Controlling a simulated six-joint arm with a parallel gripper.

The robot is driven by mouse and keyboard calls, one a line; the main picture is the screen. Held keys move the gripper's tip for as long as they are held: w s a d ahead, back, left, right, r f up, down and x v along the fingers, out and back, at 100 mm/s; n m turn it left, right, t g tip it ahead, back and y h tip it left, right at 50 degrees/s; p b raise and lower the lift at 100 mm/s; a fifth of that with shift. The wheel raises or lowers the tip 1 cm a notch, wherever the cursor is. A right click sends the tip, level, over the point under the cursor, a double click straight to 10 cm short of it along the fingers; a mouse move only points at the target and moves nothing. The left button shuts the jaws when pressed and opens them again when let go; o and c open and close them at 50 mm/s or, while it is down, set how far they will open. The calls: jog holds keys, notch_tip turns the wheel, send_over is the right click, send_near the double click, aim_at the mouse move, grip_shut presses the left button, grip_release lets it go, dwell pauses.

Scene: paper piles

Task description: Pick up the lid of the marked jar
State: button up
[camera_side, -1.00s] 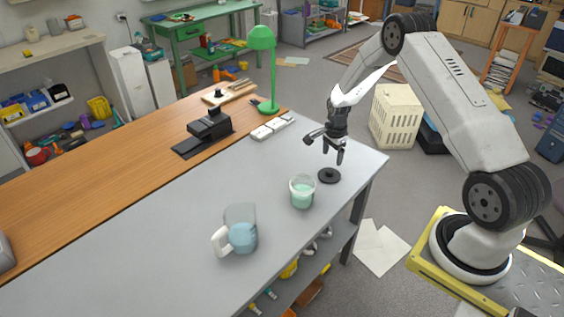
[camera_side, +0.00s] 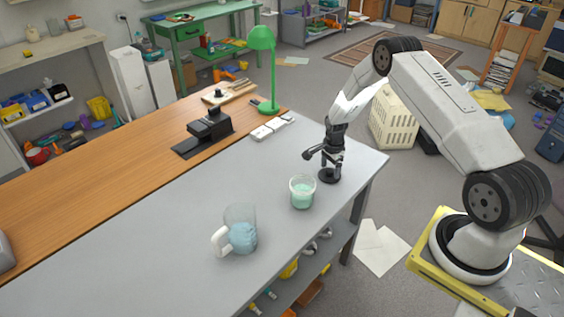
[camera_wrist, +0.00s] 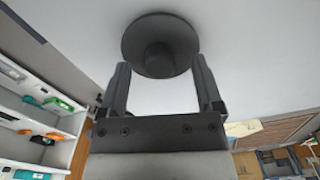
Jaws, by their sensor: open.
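The lid (camera_side: 329,176) is a dark round disc lying flat on the grey table, near its right edge. In the wrist view the lid (camera_wrist: 135,38) shows a knob (camera_wrist: 159,60) in its middle. My gripper (camera_side: 331,165) is right over the lid, pointing down. In the wrist view my gripper (camera_wrist: 162,78) is open, with one finger on each side of the knob's near end; I cannot tell whether they touch it. A glass jar (camera_side: 302,192) with pale green contents stands uncovered just left of the lid. I see no clear mark on it.
A glass pitcher (camera_side: 238,230) with blue liquid and a white handle stands further left. White blocks (camera_side: 272,126) and a green lamp (camera_side: 264,70) are behind the gripper. The table's right edge is close to the lid. The grey tabletop (camera_side: 130,260) is clear at left.

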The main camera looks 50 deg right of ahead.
jog(key=shift+f, duration=0.5)
grip_shut()
jog(key=shift+r, duration=0.15)
jog(key=shift+r, duration=0.7)
jog(key=s+a+r, duration=0.5)
jog(key=s+r, duration=0.6)
jog(key=s, duration=0.1)
jog(key=shift+s+a+r, duration=0.2)
jog(key=shift+s+a, duration=0.15)
jog(key=shift+a, duration=0.05)
